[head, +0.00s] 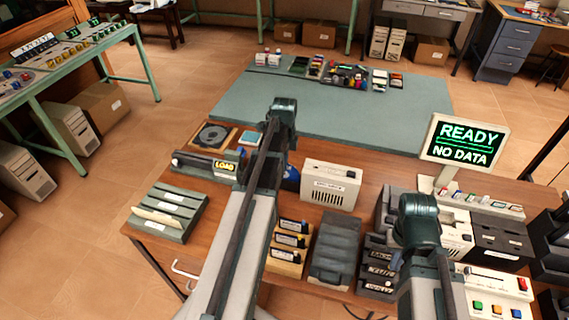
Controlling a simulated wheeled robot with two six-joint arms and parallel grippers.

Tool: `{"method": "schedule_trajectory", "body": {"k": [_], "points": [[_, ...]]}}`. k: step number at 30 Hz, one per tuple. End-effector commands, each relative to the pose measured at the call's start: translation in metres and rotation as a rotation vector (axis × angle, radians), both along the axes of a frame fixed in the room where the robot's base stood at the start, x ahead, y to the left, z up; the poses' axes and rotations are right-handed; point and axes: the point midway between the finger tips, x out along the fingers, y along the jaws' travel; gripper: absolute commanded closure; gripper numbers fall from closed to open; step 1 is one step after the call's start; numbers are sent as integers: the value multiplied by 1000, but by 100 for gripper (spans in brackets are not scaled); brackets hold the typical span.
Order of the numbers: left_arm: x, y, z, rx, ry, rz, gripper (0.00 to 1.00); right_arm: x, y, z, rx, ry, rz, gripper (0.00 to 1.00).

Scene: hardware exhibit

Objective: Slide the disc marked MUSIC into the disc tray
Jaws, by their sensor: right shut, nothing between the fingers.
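No disc marked MUSIC can be made out. A dark flat square unit (212,137) with a round grey disc shape on it lies at the left back of the wooden table; whether it is the disc tray I cannot tell. In front of it is a long grey unit (190,163) with a yellow LOAD label (224,166). My left arm rises across the middle of the head view and hides part of the table beside that unit. My right arm stands in the lower right. Neither gripper's fingers can be seen.
A grey slotted rack (167,213) stands front left. A beige box (332,184), a wooden rack of labelled items (289,243), a dark grey case (335,249) and a black labelled stack (379,268) stand around my arms. A sign (464,142) reads READY, NO DATA. The green mat (410,118) behind has free room.

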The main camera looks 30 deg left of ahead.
Motion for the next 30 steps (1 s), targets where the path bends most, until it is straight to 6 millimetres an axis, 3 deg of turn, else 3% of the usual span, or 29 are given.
{"method": "schedule_trajectory", "body": {"k": [6,20,21,26,30], "points": [[0,0,-11,0,0,0,100,0,0,-11,0,0,0,100],[0,0,-11,0,0,0,100,0,0,-11,0,0,0,100],[0,0,-11,0,0,0,90,0,0,-11,0,0,0,100],[0,0,-11,0,0,0,63,0,0,-11,0,0,0,100],[0,0,-11,0,0,0,63,0,0,-11,0,0,0,100]]}}
